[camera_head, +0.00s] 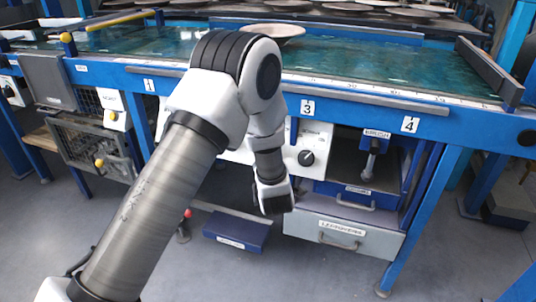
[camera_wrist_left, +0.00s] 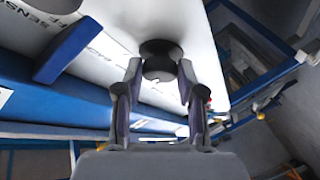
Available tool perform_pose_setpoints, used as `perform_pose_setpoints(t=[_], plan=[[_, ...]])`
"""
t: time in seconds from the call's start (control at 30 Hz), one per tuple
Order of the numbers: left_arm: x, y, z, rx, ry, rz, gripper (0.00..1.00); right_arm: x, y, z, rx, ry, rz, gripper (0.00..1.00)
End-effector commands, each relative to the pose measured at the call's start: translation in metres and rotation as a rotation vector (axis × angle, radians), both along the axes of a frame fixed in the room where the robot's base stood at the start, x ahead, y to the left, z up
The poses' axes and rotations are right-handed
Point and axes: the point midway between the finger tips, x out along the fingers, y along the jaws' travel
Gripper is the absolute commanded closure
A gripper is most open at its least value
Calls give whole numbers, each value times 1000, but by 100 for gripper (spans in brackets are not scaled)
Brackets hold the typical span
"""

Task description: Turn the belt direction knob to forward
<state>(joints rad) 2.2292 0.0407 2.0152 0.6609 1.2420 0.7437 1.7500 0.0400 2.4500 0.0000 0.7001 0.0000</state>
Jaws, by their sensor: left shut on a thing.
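A dark round knob (camera_wrist_left: 160,58) stands out from a white panel (camera_wrist_left: 205,60) in the left wrist view. The panel carries partly cut-off black lettering that reads like "SENSO". My left gripper (camera_wrist_left: 160,76) has its two fingers on either side of the knob and is shut on it. No pointer mark is readable on the knob, so its setting cannot be told. In the head view my left arm covers the gripped knob and the fingers. Another black knob (camera_head: 306,157) on a white panel shows just right of my arm. My right gripper is not in view.
The blue bench (camera_head: 366,90) has a teal top with plates behind. Below it are a grey drawer (camera_head: 340,232), a blue box (camera_head: 236,231) on the floor and a small red-tipped lever (camera_head: 187,214). Grey floor lies open in front.

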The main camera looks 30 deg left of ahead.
Motion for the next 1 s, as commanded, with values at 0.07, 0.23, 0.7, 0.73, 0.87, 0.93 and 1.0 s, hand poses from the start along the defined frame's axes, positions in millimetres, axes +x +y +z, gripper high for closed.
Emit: perform_pose_setpoints(t=[0.07,0.23,0.7,0.73,0.87,0.93,1.0], plan=[[1,0,0,-1,-2,0,96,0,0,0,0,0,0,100],[1,0,1,-1,-3,-1,96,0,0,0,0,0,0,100],[-3,-3,1,0,0,-1,36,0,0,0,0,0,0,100],[-5,-5,2,1,0,-2,36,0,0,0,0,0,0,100],[-24,-20,6,3,2,-5,36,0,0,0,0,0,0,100],[-35,-29,9,4,1,-5,36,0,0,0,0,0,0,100],[-45,-37,11,4,0,-4,36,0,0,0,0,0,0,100]])
